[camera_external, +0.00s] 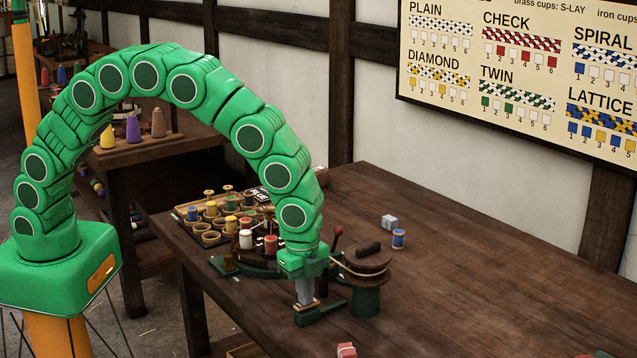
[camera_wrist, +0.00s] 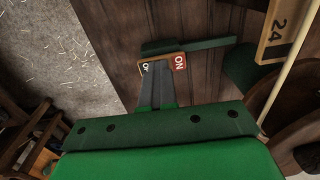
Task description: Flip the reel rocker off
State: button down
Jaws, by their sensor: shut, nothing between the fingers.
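The reel rocker (camera_wrist: 179,61) shows in the wrist view just beyond my fingertips. It has a red end lettered ON and a pale end lettered O, the rest of which my fingers cover. My gripper (camera_wrist: 156,73) is shut and empty, with its tips over the pale end, touching or very near it. In the external view my gripper (camera_external: 304,300) points down at the green bracket (camera_external: 322,313) at the table's front edge. The rocker is mostly hidden there, and I cannot tell which way it tilts.
A wooden-topped reel (camera_external: 362,262) with a cord stands close right of my gripper, near a red-knobbed lever (camera_external: 337,232). A rack of bobbins (camera_external: 212,238) lies behind. A blue spool (camera_external: 399,239) stands farther right. The table's right side (camera_external: 480,275) is mostly clear.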

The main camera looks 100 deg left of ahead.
jog(key=shift+w+a+f, duration=0.1)
jog(key=shift+a+f, duration=0.45)
jog(key=shift+f, duration=0.25)
jog(key=shift+s+f, duration=0.1)
jog(key=shift+s, duration=0.1)
notch_tip(320, 180, up, 16)
jog(key=shift+w+d, duration=0.25)
jog(key=shift+d, duration=0.15)
